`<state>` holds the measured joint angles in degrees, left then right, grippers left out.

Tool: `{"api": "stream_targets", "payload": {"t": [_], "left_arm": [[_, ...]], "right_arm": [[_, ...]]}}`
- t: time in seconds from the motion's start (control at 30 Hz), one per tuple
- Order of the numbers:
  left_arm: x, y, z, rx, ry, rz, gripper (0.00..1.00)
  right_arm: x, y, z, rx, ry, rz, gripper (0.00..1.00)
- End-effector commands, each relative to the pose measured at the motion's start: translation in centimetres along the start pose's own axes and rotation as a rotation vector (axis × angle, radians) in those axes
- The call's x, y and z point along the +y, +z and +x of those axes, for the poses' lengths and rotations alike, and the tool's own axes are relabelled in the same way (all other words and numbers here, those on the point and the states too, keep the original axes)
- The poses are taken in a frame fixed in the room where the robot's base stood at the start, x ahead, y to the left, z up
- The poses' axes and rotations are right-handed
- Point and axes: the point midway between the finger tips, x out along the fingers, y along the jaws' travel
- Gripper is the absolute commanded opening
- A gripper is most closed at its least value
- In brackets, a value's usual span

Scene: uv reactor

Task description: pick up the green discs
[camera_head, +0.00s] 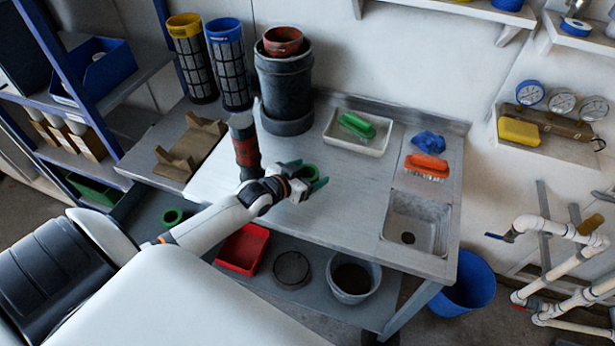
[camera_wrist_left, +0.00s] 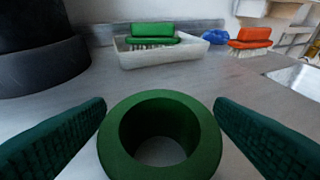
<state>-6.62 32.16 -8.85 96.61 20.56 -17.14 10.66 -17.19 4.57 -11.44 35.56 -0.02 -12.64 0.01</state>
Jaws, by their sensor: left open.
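In the left wrist view the green disc (camera_wrist_left: 205,140) sits between the two finger pads, with a gap on each side near the tips. My left gripper (camera_head: 312,175) is open around it and low over the worktop; its fingers partly hide the disc in the head view. A second green disc (camera_head: 172,217) lies on the lower shelf at the left, behind my forearm. My right gripper is not in view.
A red-and-black cylinder (camera_head: 246,146) stands just left of my left gripper. A dark pot (camera_head: 284,90) stands behind. A white tray (camera_head: 365,142) with a green brush, an orange brush (camera_head: 428,164) and a sink (camera_head: 418,218) are to the right. The worktop's middle is clear.

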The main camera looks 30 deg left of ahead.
Motion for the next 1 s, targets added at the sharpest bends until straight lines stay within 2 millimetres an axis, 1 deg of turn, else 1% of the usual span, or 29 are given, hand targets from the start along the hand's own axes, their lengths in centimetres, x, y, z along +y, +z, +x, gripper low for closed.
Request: {"api": "stream_targets", "payload": {"t": [0.07,0.1,0.27,0.3,0.37,0.4,0.57,0.67,0.77,1.0], "left_arm": [[0.0,0.0,0.0,0.001,0.000,0.000,0.77],[0.0,0.0,0.0,0.001,0.000,0.000,0.74],[0.0,0.0,-0.1,0.001,0.000,0.000,0.48],[0.0,0.0,-0.1,0.001,0.000,0.000,0.41],[0.0,0.0,-0.1,0.001,0.000,0.000,0.32],[0.0,0.0,-0.1,0.000,0.000,0.000,0.29],[0.0,0.0,-0.1,0.001,0.000,0.000,0.29],[0.0,0.3,-0.2,0.000,0.000,0.000,0.29],[0.0,1.5,-0.7,-0.002,-0.001,0.001,0.29],[0.0,6.0,-2.5,-0.003,0.000,0.002,0.29]], "right_arm": [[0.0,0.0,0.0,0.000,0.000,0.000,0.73],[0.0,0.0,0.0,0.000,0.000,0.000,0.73],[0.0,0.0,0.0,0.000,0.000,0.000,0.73],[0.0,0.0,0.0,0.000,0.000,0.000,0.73],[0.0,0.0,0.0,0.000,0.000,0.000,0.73],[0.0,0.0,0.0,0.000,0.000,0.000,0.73],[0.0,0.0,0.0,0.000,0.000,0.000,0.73],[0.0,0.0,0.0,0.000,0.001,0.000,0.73],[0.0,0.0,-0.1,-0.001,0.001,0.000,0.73],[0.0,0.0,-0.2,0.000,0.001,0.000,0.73]]}}
